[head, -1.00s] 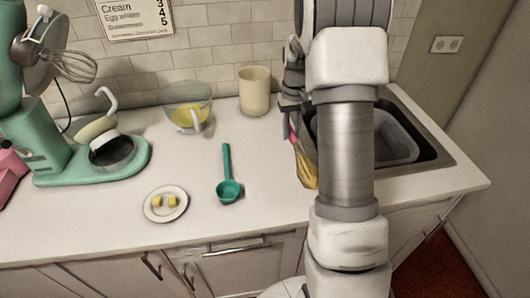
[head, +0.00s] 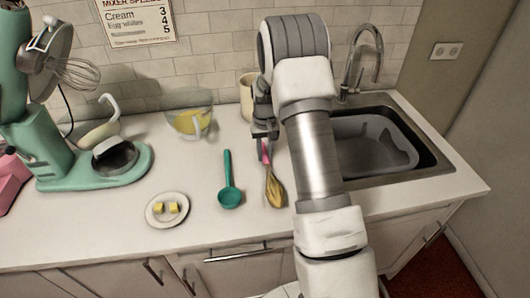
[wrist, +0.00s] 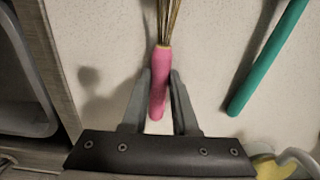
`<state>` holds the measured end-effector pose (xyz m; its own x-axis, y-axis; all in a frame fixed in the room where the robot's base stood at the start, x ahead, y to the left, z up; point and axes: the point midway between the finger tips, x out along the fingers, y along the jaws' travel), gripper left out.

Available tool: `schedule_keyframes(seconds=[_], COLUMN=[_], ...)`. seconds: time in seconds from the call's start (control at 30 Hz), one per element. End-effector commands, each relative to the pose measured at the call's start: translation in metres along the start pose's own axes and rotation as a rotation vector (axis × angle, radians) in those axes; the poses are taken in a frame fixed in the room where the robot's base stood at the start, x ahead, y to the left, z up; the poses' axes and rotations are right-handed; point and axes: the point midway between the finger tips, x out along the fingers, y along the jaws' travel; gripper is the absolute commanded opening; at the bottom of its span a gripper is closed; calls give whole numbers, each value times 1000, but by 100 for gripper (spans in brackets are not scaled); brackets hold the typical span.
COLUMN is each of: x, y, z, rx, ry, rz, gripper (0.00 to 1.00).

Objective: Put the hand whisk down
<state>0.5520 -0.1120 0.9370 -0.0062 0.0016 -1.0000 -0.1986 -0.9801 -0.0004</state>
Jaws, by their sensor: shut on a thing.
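The hand whisk (head: 274,188) has a pink handle and golden wires. It also shows in the wrist view (wrist: 160,82), with its pink handle between my two fingers and its wires running out of the top of the picture. My gripper (head: 264,137) is shut on the handle; its fingers also show in the wrist view (wrist: 160,78). The whisk is over the white counter (head: 110,225), just right of the teal ladle (head: 229,183). I cannot tell whether its wires touch the counter.
The sink (head: 437,160) with a grey basin (head: 365,150) lies to the right. A glass jug (head: 190,119) of yellow liquid and a cream canister (head: 245,97) stand behind. A plate (head: 155,220) with yellow cubes and a green mixer (head: 95,180) are left. The front counter right of the ladle is clear.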

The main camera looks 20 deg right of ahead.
Motion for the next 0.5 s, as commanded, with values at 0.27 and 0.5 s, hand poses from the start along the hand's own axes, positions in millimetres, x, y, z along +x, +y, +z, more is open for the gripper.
schedule_keyframes(seconds=[0.27, 0.5], x=[3, 3], y=[0, 0], z=[0, 0], rx=[0, 0], ry=[0, 0], rz=[0, 0], gripper=[36, 57])
